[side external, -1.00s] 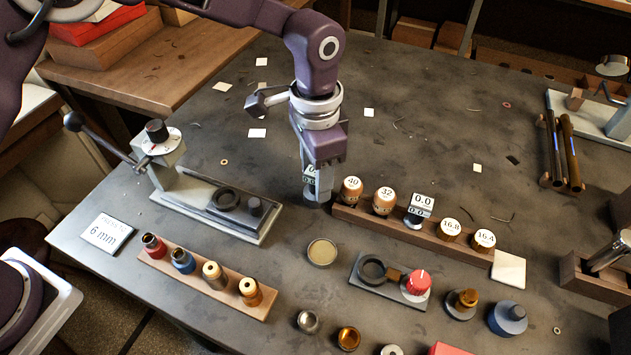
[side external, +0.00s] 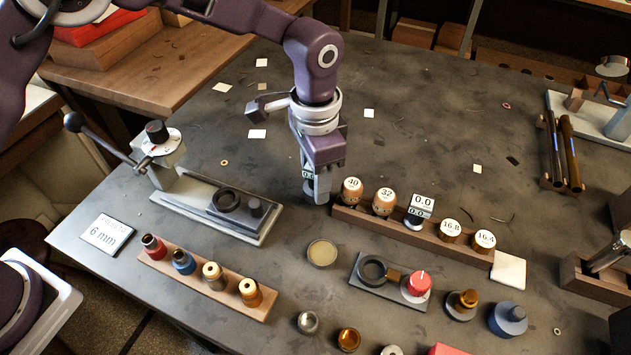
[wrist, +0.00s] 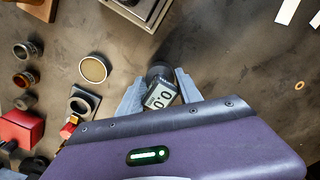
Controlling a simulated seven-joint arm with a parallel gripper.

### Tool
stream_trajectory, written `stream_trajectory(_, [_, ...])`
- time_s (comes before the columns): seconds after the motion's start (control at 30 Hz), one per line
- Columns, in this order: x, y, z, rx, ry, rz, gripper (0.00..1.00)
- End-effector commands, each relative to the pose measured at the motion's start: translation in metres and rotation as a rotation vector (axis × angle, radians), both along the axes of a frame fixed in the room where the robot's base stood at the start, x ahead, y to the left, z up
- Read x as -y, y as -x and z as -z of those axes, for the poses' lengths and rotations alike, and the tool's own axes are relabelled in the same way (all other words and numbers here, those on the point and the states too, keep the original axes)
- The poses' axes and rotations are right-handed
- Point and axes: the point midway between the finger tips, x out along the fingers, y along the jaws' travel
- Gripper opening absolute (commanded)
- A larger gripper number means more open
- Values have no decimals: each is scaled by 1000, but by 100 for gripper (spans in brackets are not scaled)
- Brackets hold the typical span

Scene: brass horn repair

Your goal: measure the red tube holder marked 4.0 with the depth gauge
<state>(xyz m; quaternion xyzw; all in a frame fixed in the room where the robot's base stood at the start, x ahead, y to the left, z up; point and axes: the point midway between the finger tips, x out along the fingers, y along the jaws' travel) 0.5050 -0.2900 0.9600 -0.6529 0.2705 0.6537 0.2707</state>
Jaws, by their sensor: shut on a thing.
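My gripper (side external: 317,188) is shut on a depth gauge (side external: 308,174) with a 0.0 display, just left of the wooden rack's end. In the wrist view, the gauge (wrist: 161,95) sits between the two fingertips of my gripper (wrist: 159,92), its display facing the camera and its dark round end beyond. I cannot tell whether it touches the table. The red tube holder (side external: 153,246) stands upright at the left end of a wooden strip (side external: 212,287), well away from my gripper at the front left. Its marking is not readable.
Blue (side external: 183,261), cream and orange holders share the strip. A grey fixture (side external: 215,210) stands behind it. The rack (side external: 385,225) holds labelled pieces and another 0.0 gauge (side external: 422,208). A round dish (side external: 322,252) lies in front. The table behind my gripper is mostly clear.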

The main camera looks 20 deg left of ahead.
Motion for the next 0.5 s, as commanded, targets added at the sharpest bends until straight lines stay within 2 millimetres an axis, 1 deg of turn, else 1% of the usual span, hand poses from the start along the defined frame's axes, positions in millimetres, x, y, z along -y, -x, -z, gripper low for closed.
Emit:
stream_trajectory(0.03, [1, -1, -14, 6, 4, 0, 0])
stream_trajectory(0.1, [1, -1, -33, 6, 5, 0, 0])
stream_trajectory(0.2, [1, -1, -58, 6, 4, 0, 0])
stream_trajectory(0.33, [-2, 0, -81, 4, 3, -1, 0])
stream_trajectory(0.37, [-5, 2, -85, 3, 3, -1, 0])
stream_trajectory(0.43, [-18, 9, -95, 1, 4, -2, 0])
stream_trajectory(0.47, [-26, 13, -99, 1, 4, -2, 0])
stream_trajectory(0.5, [-38, 22, -105, 0, 6, -2, 0])
